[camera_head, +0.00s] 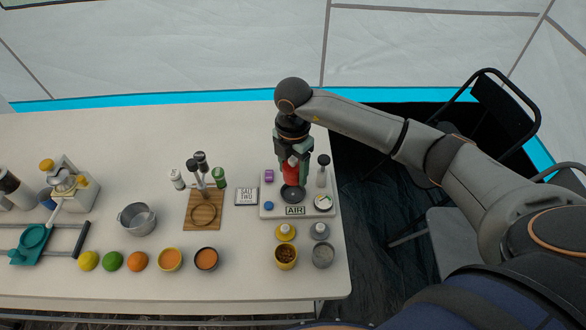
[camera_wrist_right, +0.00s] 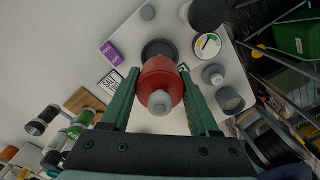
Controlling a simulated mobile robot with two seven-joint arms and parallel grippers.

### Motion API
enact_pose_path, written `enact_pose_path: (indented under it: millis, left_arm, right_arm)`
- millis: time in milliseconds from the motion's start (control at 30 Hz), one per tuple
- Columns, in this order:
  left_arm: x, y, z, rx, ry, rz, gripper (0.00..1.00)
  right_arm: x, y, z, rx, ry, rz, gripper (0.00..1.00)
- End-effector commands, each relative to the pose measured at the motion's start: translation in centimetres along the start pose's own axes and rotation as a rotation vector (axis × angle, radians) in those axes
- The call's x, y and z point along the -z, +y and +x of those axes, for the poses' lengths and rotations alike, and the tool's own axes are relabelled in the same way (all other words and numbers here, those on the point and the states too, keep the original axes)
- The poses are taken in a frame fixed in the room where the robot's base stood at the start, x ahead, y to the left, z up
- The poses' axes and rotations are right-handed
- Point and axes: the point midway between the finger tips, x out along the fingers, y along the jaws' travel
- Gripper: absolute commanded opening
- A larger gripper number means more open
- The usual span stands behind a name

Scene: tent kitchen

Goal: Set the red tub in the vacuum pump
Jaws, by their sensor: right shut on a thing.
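The red tub (camera_head: 291,172) is upright between the fingers of my right gripper (camera_head: 292,160), which is shut on it. In the right wrist view the red tub (camera_wrist_right: 160,80) has a grey knob facing the camera, with a green finger on each side. The vacuum pump (camera_head: 267,209) is a pale plate with an AIR label, a blue button, a purple block and a round gauge (camera_head: 323,202). Its dark round seat (camera_head: 292,194) is just below the tub; the right wrist view shows the seat (camera_wrist_right: 158,46) partly hidden behind it. Whether they touch, I cannot tell. My left gripper is not in view.
A grey-capped bottle (camera_head: 322,172) stands at the pump's right. Yellow and grey pots (camera_head: 286,256) stand in front of it. A SALT TWO card (camera_head: 247,195) and a wooden board (camera_head: 204,219) lie to the left. A black chair (camera_head: 500,105) stands beyond the table's right edge.

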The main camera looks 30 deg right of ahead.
Motion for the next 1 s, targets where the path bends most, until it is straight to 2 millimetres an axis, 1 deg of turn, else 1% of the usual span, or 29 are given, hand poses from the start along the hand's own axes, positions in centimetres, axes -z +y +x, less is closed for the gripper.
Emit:
enact_pose_path:
  millis: [167,267,600,700,1000]
  left_arm:
    - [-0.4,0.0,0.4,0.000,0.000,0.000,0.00]
    - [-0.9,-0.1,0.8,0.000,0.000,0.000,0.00]
    - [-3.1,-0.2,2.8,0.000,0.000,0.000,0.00]
    - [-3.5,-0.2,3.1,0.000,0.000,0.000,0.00]
    - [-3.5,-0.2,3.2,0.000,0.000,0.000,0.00]
  right_arm:
    - [0.0,0.0,0.7,-0.001,0.000,0.016,0.31]
    - [0.0,0.0,1.5,-0.001,0.000,0.015,0.31]
    - [0.0,0.0,5.0,-0.001,0.001,0.013,0.31]
    - [0.0,0.0,5.6,-0.001,0.001,0.013,0.31]
    - [0.0,0.0,5.8,-0.001,0.000,0.012,0.31]
